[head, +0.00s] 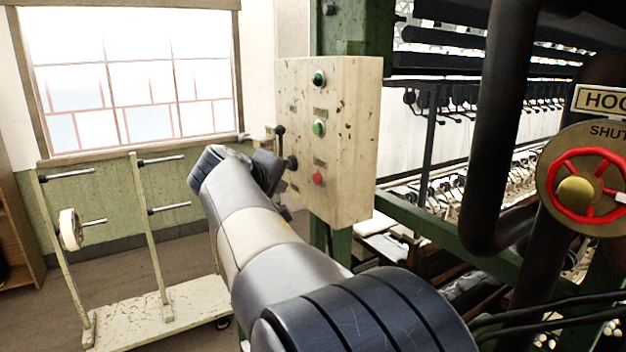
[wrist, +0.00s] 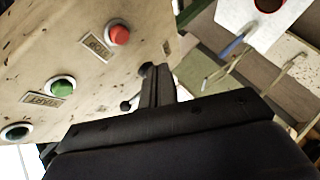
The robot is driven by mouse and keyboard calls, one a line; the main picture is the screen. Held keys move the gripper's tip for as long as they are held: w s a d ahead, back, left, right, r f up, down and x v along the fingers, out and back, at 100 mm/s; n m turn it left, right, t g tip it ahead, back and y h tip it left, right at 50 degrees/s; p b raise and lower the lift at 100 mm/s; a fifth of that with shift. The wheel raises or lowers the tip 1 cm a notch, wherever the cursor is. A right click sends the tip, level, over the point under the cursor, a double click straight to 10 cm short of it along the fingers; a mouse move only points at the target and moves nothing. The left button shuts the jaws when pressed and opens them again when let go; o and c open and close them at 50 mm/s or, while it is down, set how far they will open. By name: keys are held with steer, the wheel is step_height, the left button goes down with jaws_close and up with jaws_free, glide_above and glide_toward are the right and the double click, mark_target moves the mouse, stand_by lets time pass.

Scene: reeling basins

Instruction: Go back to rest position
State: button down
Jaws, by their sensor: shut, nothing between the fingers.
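My gripper (wrist: 156,86) shows in the wrist view with its two dark fingers together and nothing between them. In the head view my arm reaches up to the left side of a worn cream control box (head: 345,140), and the wrist largely hides the gripper. The fingers are close to a black-knobbed lever (head: 280,131) on the box's side. The box face carries a red button (head: 317,179), a green button (head: 319,128) and a dark green one (head: 319,78).
A cream peg cart (head: 150,310) with a white spool (head: 70,230) stands at the left on the floor. The green-framed reeling machine (head: 440,225), dark pipes and a red valve wheel (head: 585,190) fill the right. Open floor lies between the cart and the wall.

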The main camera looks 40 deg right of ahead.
steer(key=shift+d, duration=0.1)
steer(key=shift+w+a, duration=0.25)
steer(key=shift+a, duration=0.75)
steer(key=shift+w+a, duration=0.2)
steer(key=shift+a, duration=0.75)
